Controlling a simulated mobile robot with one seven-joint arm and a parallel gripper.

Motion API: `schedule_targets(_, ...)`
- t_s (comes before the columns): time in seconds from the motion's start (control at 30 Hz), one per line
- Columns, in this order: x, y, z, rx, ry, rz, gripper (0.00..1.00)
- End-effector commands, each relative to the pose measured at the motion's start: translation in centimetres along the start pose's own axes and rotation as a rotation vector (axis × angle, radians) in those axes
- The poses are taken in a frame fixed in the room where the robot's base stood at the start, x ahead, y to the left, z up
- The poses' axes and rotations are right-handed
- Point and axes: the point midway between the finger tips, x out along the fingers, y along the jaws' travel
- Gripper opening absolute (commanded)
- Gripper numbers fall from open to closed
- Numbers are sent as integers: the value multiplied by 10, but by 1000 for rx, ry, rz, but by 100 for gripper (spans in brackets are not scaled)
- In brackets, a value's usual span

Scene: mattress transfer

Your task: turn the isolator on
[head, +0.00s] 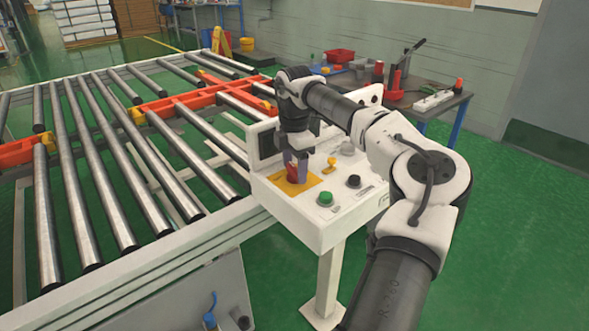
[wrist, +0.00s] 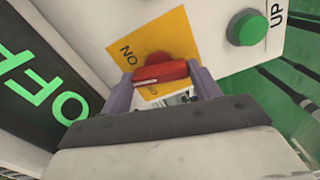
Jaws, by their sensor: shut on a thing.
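The isolator is a red handle (wrist: 160,72) on a yellow plate (wrist: 178,34) set in the top of the white control console (head: 258,186). In the head view the yellow plate (head: 283,186) shows around the red handle (head: 292,173). My gripper (wrist: 163,86) is shut on the handle, with one purple-grey finger at each side of it. In the head view my gripper (head: 298,163) points down over the plate and hides part of the handle. The plate reads "ON" beside the handle; its other label is partly covered. A dark display (wrist: 38,88) beside it shows "OFF" in green.
A green button (head: 326,198) marked "UP", a black button (head: 353,181) and a small yellow switch (head: 330,164) are on the console close by. A roller conveyor (head: 110,200) stands to the left. A workbench with tools (head: 420,90) is behind.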

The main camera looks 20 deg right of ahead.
Motion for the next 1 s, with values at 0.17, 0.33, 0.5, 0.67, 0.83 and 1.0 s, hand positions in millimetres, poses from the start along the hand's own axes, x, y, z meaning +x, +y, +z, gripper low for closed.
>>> schedule_targets(0.17, 0, 0, 1, 165, -4, 4, 39)
schedule_targets(0.33, 0, 0, 1, 308, -4, 4, 39)
schedule_targets(0.5, 0, 0, 1, 424, -3, 4, 39)
schedule_targets(0.67, 0, 0, 1, 501, -3, 5, 39)
schedule_targets(0.83, -1, 0, 1, 550, -2, 5, 39)
schedule_targets(1.0, -1, 0, 1, 570, -2, 4, 39)
